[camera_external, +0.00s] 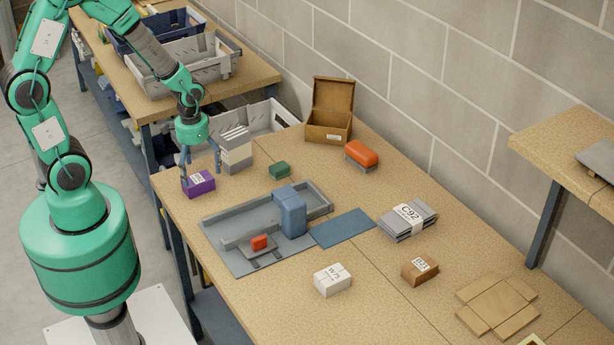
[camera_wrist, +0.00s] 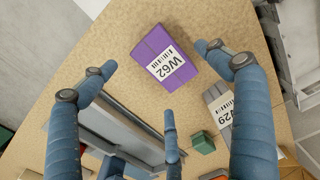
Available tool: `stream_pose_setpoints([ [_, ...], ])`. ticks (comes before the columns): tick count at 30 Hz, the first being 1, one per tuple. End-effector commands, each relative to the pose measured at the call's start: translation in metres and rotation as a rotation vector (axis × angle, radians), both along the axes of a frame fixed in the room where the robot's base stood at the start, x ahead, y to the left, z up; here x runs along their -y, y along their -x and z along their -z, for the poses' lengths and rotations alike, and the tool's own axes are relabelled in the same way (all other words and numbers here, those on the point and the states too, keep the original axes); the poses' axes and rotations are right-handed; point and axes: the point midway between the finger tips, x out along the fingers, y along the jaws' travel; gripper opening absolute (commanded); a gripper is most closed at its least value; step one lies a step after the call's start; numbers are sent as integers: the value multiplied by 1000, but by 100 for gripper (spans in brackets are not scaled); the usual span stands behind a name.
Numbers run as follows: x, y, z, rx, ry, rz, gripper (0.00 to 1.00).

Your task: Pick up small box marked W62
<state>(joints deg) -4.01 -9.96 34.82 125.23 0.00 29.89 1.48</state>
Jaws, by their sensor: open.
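The small purple box marked W62 (camera_external: 199,184) sits on the workbench near its left edge. In the wrist view the purple box (camera_wrist: 162,57) lies tilted, and its white W62 label with a barcode faces the camera. My gripper (camera_external: 201,163) is open and empty just above the box. In the wrist view its blue fingers (camera_wrist: 158,80) are spread, with the box between and beyond the two upper fingertips. I cannot see any finger touching the box.
A grey box marked W29 (camera_external: 236,152) stands close to the right of the purple box, with a green block (camera_external: 279,170) beyond. A grey fixture tray (camera_external: 226,218) with a blue block (camera_external: 290,212) lies nearer the camera. An open cardboard box (camera_external: 328,131) stands by the wall.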

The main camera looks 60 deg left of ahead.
Motion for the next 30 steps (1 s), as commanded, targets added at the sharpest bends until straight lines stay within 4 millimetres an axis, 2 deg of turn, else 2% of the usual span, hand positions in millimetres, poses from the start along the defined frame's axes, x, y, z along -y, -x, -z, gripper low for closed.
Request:
stream_pose_setpoints([
  [14, 0, 0, 6, -2, 0, 0, 89],
  [25, 1, 1, 46, -3, 0, 0, 89],
  [30, 1, 0, 54, 0, 0, 0, 89],
])
